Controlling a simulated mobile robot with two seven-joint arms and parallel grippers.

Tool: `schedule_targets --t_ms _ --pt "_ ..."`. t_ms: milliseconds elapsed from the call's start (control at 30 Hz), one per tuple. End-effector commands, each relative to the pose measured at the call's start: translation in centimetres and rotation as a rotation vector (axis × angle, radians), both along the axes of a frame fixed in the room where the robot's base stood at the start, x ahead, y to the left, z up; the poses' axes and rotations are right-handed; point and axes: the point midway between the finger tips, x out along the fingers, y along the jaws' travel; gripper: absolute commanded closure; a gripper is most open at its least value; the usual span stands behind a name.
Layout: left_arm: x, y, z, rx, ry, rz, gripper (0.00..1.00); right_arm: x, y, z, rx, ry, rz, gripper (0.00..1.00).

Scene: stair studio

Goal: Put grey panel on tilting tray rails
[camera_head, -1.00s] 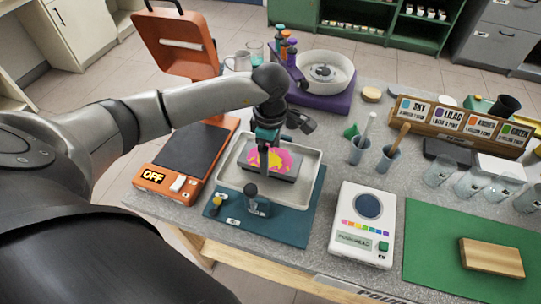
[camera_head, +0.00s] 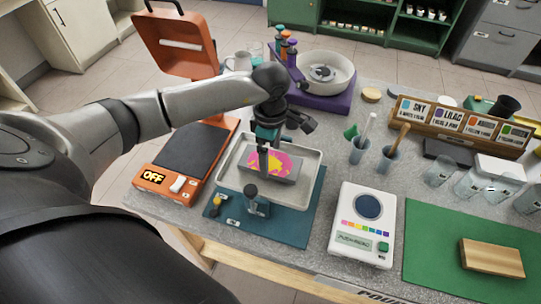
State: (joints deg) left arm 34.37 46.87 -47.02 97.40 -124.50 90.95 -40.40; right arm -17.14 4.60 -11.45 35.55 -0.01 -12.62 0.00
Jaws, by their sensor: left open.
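A grey panel (camera_head: 286,175) with a pink and yellow painted top lies inside the tilting tray (camera_head: 311,178), a pale shallow tray on a teal base (camera_head: 290,226). I cannot tell whether the panel rests on the tray's rails, as the rails are hidden. My left gripper (camera_head: 265,168) points down over the left part of the panel and is open. It hides part of the painted top. A small dark-knobbed handle (camera_head: 251,194) stands at the tray's front edge. My right gripper does not show.
Left of the tray is an orange press (camera_head: 165,182) with its lid raised and an "OFF" sign. Right are a white colour device (camera_head: 362,228) and a green mat (camera_head: 440,240) with a wooden block (camera_head: 491,257). Behind stand a white bowl on a purple base (camera_head: 318,102) and cups (camera_head: 388,160).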

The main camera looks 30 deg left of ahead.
Motion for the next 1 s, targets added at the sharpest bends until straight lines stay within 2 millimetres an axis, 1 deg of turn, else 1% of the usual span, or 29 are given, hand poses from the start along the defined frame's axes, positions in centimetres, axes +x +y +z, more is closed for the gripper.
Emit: schedule_targets --t_ms 33,100,300,400,500,667,1000 --pt "0.2 0.1 1.2 0.003 -0.007 -0.001 0.00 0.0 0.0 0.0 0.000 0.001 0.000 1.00" --pt "0.2 0.1 2.8 0.002 -0.008 -0.001 0.00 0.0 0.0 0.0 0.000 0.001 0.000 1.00" --pt "0.1 0.1 7.1 0.001 -0.006 -0.001 0.00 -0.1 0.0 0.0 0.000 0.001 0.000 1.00" --pt "0.1 0.0 8.8 0.001 -0.005 0.000 0.00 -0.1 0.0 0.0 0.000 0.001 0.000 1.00" --pt "0.1 0.0 9.9 0.001 -0.003 0.000 0.00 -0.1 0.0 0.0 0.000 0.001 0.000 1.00" --pt "0.0 0.1 10.7 0.002 -0.001 0.000 0.00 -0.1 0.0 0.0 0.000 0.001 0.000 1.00" --pt "0.0 0.0 10.7 0.001 -0.001 0.001 0.00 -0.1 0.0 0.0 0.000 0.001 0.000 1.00"
